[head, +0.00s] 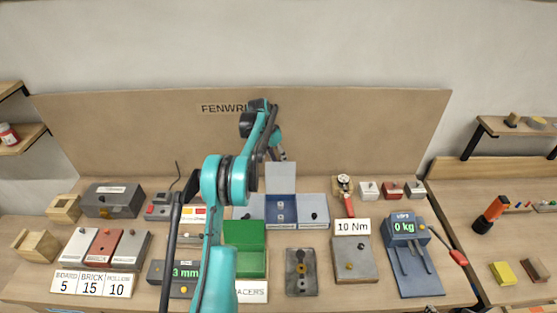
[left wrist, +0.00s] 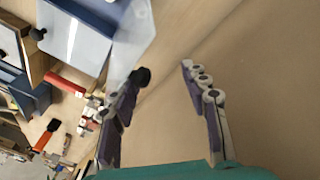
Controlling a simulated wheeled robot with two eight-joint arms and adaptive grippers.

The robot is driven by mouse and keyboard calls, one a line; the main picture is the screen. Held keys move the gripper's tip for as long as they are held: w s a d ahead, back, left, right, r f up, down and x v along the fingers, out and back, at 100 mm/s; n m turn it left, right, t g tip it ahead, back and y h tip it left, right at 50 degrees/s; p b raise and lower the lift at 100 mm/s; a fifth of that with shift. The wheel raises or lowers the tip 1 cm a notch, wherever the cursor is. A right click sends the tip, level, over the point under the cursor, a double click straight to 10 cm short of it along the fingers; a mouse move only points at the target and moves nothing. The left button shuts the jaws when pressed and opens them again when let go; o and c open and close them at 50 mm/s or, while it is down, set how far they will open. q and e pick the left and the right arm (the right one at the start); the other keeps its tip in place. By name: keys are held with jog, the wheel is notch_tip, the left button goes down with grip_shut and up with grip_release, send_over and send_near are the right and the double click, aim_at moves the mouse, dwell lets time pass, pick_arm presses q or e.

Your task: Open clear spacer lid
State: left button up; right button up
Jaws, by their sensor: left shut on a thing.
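The blue spacer box (head: 280,222) stands mid-bench with its middle compartment uncovered, showing small pale pieces inside. Its pale clear lid (head: 281,176) stands up at the compartment's back edge. In the left wrist view, the see-through lid (left wrist: 136,38) is seen obliquely, with a black knob (left wrist: 141,76) at its edge. My left gripper (head: 277,152) is at the top of the raised lid. In the left wrist view, the knob is at one fingertip of the left gripper (left wrist: 162,72); the other finger looks apart from it. My right gripper is not in view.
Grey lids with knobs lie flat either side of the middle compartment, the right one (head: 313,205) closed. A red-handled tool (head: 343,200) is to the right. The tall backboard (head: 370,130) rises behind.

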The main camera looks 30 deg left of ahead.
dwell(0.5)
pick_arm(q)
jog(key=v, duration=1.2)
jog(key=shift+w+d, duration=0.1)
jog(key=shift+d, duration=0.05)
